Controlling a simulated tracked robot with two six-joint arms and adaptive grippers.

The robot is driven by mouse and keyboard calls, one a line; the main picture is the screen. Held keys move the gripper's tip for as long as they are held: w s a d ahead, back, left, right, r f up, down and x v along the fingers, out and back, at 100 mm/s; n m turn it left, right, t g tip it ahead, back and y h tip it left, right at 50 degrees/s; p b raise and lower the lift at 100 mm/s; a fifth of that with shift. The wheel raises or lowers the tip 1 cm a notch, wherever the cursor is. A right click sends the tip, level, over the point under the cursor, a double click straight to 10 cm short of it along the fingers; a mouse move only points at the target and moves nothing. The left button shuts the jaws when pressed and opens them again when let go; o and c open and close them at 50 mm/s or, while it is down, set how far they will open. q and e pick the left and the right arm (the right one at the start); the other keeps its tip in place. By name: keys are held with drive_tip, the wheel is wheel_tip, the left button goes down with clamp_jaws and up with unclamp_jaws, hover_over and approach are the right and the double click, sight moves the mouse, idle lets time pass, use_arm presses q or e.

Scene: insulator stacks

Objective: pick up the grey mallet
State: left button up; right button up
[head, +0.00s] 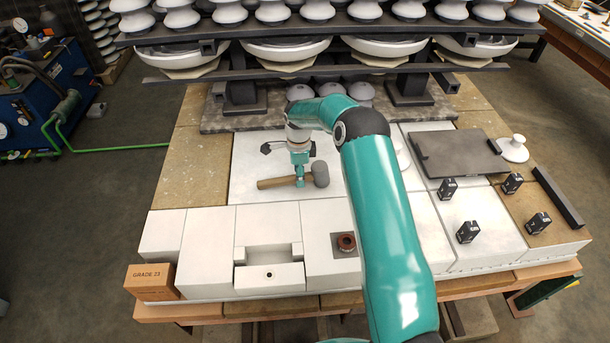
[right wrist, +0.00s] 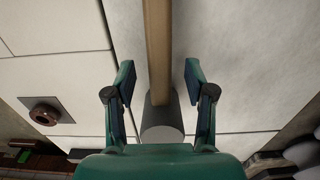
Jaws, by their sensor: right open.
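The grey mallet lies on a pale slab in the middle of the bench in the head view, its wooden handle (head: 274,183) pointing left and its grey head (head: 321,174) at the right. In the right wrist view the handle (right wrist: 157,45) runs up the picture, with the grey head (right wrist: 162,122) close to the gripper's body. My right gripper (head: 300,177) is over the handle near the head. In the wrist view its two open fingers (right wrist: 160,76) are one on each side of the handle, with gaps. My left gripper is not in view.
A rack of white insulators (head: 285,47) stands behind the bench. A brown ring (head: 346,243) sits in front of the mallet. Several small black blocks (head: 467,232) and a dark plate (head: 458,155) lie at the right. An orange-brown box (head: 150,282) is at the front left.

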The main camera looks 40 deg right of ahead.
drive_tip(key=shift+f, duration=1.25)
clamp_jaws()
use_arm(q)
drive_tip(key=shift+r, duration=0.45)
use_arm(e)
drive_tip(key=shift+w, duration=0.1)
drive_tip(key=shift+r, duration=0.1)
drive_tip(key=shift+r, duration=0.85)
use_arm(q)
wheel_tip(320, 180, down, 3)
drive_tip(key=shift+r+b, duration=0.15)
drive_tip(key=shift+b, duration=1.05)
use_arm(e)
wheel_tip(320, 180, up, 18)
drive_tip(key=shift+r, duration=0.15)
